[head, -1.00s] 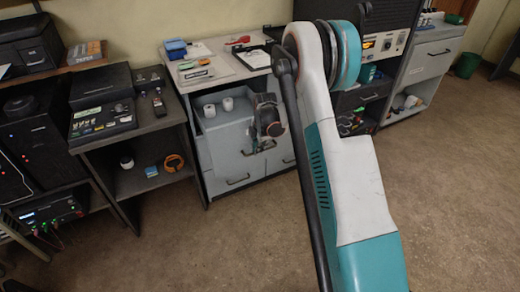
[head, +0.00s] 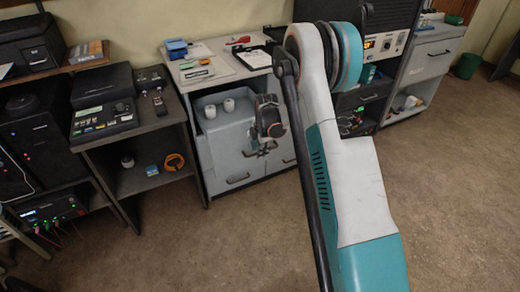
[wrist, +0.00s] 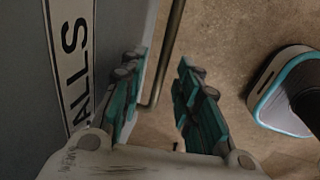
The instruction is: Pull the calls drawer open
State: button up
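The calls drawer (wrist: 108,25) shows in the wrist view as a grey front with a white label, of which "ALLS" is readable. Its metal bar handle (wrist: 168,55) stands off the front and runs between my fingers. My gripper (wrist: 160,62) is open, one teal finger on each side of the bar, with a visible gap to the right finger. In the head view, my gripper (head: 262,150) is at the front of the grey cabinet (head: 235,165).
Floor (head: 240,240) in front is clear.

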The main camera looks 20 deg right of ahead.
notch_tip(320, 180, up, 12)
jog(key=s, duration=0.2)
dwell(0.4)
jog(key=shift+s+f, duration=0.1)
jog(key=shift+f, duration=0.05)
jog(key=s+a+r+m+t, duration=0.1)
jog(key=s+a+r+m, duration=0.3)
jog(key=s+r, duration=0.4)
jog(key=s+a+r+m+t, duration=0.1)
jog(key=s+a+r+m, duration=0.35)
jog(key=s+r, duration=0.35)
jog(key=s+a+m+t, duration=0.1)
jog(key=s+a+m, duration=0.1)
jog(key=s, duration=0.4)
jog(key=s+a+r+m+t, duration=0.1)
jog(key=s+a+m, duration=0.1)
jog(key=s+m, duration=0.2)
jog(key=s+a+m+t, duration=0.1)
jog(key=s+a+m, duration=0.1)
jog(key=s, duration=0.6)
jog(key=shift+r+m, duration=0.2)
jog(key=shift+m, duration=0.65)
